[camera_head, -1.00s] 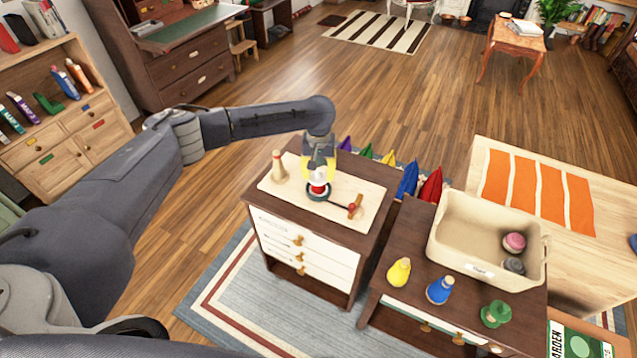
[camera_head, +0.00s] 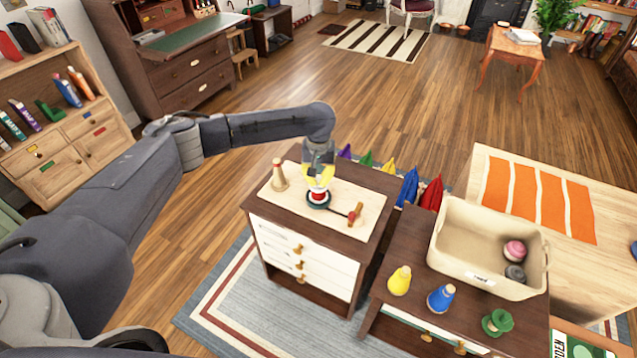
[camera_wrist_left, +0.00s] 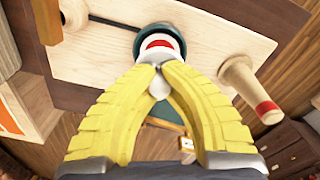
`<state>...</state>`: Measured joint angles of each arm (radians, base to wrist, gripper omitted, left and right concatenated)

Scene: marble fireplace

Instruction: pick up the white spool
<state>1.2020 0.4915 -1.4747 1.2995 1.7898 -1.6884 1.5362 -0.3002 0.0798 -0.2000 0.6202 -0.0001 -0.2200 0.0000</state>
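The white spool (camera_head: 318,193), with a red band, stands upright at a round dark teal piece (camera_head: 315,204) on a pale board (camera_head: 345,192) atop the small cabinet. In the left wrist view the white spool (camera_wrist_left: 160,38) shows just past my fingertips, and a rounded white knob shows between the fingers. My left gripper (camera_head: 318,184) points down over it. Its yellow fingers (camera_wrist_left: 158,68) have their tips closed together around the spool's narrow upper part. The grip hides part of the spool. I cannot tell any gap below the spool. My right gripper is not in view.
A wooden peg with a red top (camera_head: 279,176) stands left of the spool. A wooden piece with a red ball (camera_head: 355,214) lies right. A beige bin (camera_head: 465,245) and yellow, blue and green pieces (camera_head: 497,321) stand on the table at the right.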

